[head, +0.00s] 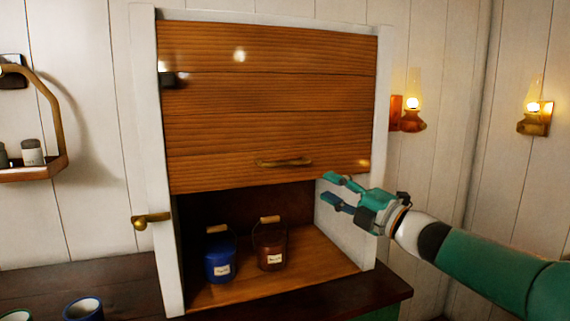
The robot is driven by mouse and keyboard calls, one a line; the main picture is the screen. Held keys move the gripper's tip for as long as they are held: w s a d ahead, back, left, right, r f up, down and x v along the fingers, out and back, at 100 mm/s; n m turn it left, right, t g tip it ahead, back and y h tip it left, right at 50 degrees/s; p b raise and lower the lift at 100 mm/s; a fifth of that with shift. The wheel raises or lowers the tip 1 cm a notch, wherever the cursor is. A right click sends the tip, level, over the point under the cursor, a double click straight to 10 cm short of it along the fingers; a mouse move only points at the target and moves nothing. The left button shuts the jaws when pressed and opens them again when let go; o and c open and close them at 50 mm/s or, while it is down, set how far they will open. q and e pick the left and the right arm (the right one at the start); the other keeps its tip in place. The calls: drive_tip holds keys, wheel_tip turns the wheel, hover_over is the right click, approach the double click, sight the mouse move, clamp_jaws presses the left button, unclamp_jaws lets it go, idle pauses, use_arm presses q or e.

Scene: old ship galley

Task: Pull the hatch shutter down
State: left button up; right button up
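The wooden hatch shutter (265,105) covers the upper part of a white-framed hatch (147,150) in the head view. Its lower edge hangs a little below mid-height, and the opening beneath is uncovered. A brass handle (284,162) sits near the shutter's lower edge. My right gripper (325,187) is at the right of the opening, to the right of and slightly below the handle. Its fingers are apart, with nothing between them, and it appears clear of the handle. My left gripper is not in view.
Inside the hatch stand a blue canister (221,260) and a brown canister (270,248). A brass latch (150,220) juts from the left frame post. Mugs (83,308) stand on the dark counter (120,290). Lamps (412,112) hang on the right wall, a shelf (40,170) on the left.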

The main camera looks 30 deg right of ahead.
sight(287, 164)
drive_tip(key=p+x, duration=0.4)
drive_tip(key=x, duration=1)
drive_tip(key=shift+w+r, duration=0.2)
drive_tip(key=shift+w, duration=0.05)
drive_tip(key=shift+d, duration=0.1)
clamp_jaws()
